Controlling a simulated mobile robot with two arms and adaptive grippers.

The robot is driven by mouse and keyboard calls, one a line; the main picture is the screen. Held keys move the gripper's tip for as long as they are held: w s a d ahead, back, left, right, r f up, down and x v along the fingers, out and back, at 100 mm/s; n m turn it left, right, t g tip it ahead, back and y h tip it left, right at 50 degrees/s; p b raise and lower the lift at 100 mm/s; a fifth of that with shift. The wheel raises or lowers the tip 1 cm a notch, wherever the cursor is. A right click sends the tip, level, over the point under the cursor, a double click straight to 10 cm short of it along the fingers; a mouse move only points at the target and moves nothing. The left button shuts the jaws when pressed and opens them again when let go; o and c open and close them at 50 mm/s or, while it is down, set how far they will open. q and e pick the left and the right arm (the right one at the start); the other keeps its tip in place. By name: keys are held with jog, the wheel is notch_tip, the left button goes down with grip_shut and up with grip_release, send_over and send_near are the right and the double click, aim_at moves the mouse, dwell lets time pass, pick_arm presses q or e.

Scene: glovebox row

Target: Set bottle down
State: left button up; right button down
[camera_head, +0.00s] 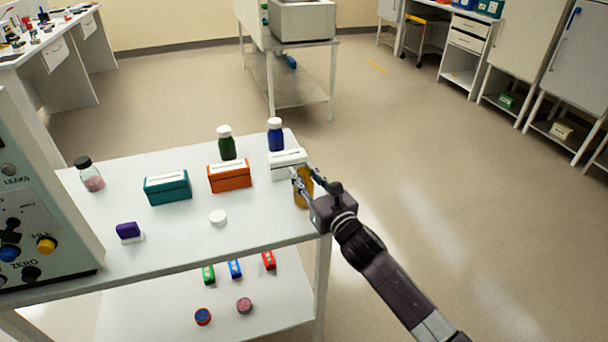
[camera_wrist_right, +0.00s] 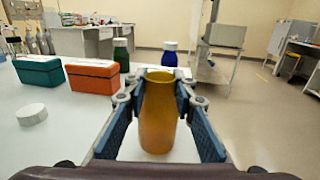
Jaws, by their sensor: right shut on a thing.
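An amber bottle (camera_head: 302,192) without a cap is upright at the right end of the white table (camera_head: 270,222). My right gripper (camera_head: 306,176) is shut on it. In the right wrist view the bottle (camera_wrist_right: 159,115) stands between the two blue finger pads, one on each side. White tabletop shows under its base; I cannot tell whether the base touches it. A loose white cap (camera_head: 218,217) lies on the table to the left, also seen in the right wrist view (camera_wrist_right: 31,114). My left gripper is not in view.
A white box (camera_head: 284,172) is just behind the bottle. Orange (camera_head: 230,181) and teal (camera_head: 168,193) boxes stand to the left. Green (camera_head: 226,146) and blue (camera_head: 275,137) bottles stand at the back. Bare tabletop lies between cap and amber bottle; the table's right edge is close.

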jog(key=c, duration=1.6)
grip_release()
jog(key=shift+f, duration=0.1)
jog(key=shift+r, duration=0.25)
jog(key=v, duration=1)
jog(key=shift+s+d+f+b, duration=0.1)
jog(key=shift+s+f+b, duration=0.1)
jog(key=shift+s+b, duration=0.15)
jog(key=shift+s+d+r, duration=0.1)
jog(key=shift+s+d, duration=0.25)
jog(key=shift+s, duration=0.25)
